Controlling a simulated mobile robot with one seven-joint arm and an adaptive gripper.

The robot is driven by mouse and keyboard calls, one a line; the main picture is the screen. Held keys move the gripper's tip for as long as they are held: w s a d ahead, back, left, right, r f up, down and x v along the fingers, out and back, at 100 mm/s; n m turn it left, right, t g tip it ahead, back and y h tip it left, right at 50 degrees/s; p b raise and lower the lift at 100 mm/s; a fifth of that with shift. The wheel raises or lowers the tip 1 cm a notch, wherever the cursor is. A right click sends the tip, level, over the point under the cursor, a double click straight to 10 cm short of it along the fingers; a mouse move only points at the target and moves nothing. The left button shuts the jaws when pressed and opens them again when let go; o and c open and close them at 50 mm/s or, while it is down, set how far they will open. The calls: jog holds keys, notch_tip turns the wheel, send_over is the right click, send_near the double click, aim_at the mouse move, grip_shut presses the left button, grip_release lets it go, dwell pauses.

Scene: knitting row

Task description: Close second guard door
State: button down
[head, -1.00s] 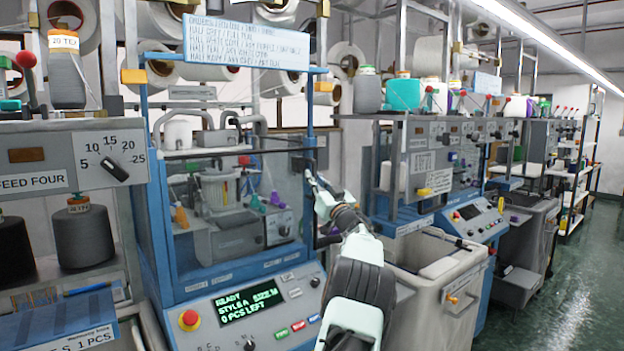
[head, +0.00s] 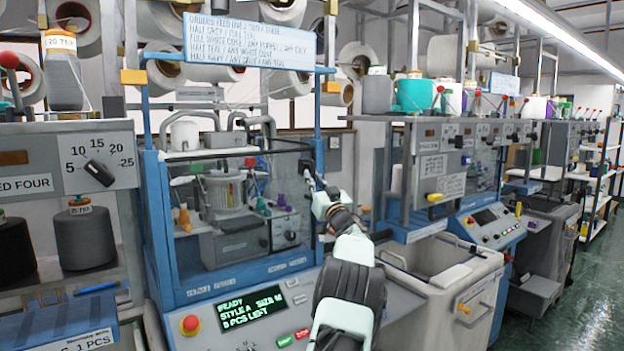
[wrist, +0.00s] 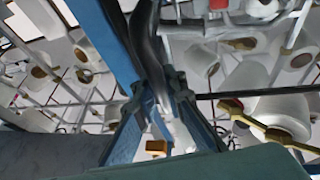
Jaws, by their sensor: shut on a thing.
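The blue-framed knitting machine (head: 155,225) stands left of centre in the head view. Its clear guard door (head: 240,262) covers the front of the bay; I cannot tell whether it is fully closed. My gripper (head: 316,186) is at the right edge of this door, by the blue post. In the wrist view, my gripper (wrist: 155,95) is shut on a dark, curved door handle (wrist: 148,45), beside a blue frame bar (wrist: 108,40). My own arm and fingers hide much of the handle in the head view.
A control panel with a red button (head: 190,324) and a lit display (head: 250,309) lies below the door. A pale bin (head: 470,300) stands just right of my arm. Another machine (head: 480,222) is beyond it. Green floor (head: 540,330) is clear at far right.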

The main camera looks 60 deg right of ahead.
jog(key=shift+r, duration=0.4)
jog(key=c, duration=2.4)
grip_release()
jog(key=shift+o, duration=0.8)
jog(key=shift+d+f, duration=0.1)
jog(key=shift+f, duration=0.1)
jog(key=shift+f, duration=0.15)
jog(key=v, duration=1.1)
jog(key=shift+s+a, duration=0.25)
jog(key=shift+a, duration=0.1)
jog(key=shift+f, duration=0.1)
